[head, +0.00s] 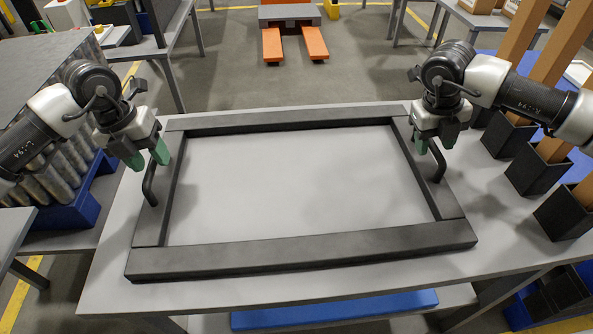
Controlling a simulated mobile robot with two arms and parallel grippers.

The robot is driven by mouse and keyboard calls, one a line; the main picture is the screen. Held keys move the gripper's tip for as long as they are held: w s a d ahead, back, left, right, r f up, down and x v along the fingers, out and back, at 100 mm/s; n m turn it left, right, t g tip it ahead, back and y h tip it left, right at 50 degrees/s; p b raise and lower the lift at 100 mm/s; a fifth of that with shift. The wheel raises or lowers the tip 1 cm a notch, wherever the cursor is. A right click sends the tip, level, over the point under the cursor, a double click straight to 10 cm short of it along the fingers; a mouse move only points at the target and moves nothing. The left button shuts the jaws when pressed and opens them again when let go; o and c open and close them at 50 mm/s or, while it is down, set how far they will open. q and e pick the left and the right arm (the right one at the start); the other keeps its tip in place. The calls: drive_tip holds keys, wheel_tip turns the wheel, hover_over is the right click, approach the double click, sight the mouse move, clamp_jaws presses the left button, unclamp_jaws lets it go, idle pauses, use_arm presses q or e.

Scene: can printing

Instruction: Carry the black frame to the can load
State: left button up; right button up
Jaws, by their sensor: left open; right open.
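The black frame (300,254) is a large rectangle lying flat on a light grey table (110,272). It has a black handle on its left side (150,185) and another on its right side (438,163). My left gripper (148,160) is open just above the left handle, its green fingertips near the handle's far end. My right gripper (434,143) is open over the far end of the right handle, its green fingers apart. Neither gripper visibly holds the frame. I cannot tell whether any finger touches a handle.
Black holders (535,172) with tall brown posts line the right side. An orange-forked pallet truck (290,30) stands beyond the table. Grey floor between it and the table is clear.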

use_arm(q)
drive_tip(key=shift+d+f, duration=0.2)
drive_tip(key=shift+f, duration=0.75)
use_arm(e)
drive_tip(key=shift+d+f, duration=0.2)
drive_tip(key=shift+f, duration=0.75)
use_arm(q)
clamp_jaws()
use_arm(e)
clamp_jaws()
use_arm(q)
drive_tip(key=shift+r, duration=0.1)
use_arm(e)
drive_tip(key=shift+r, duration=0.15)
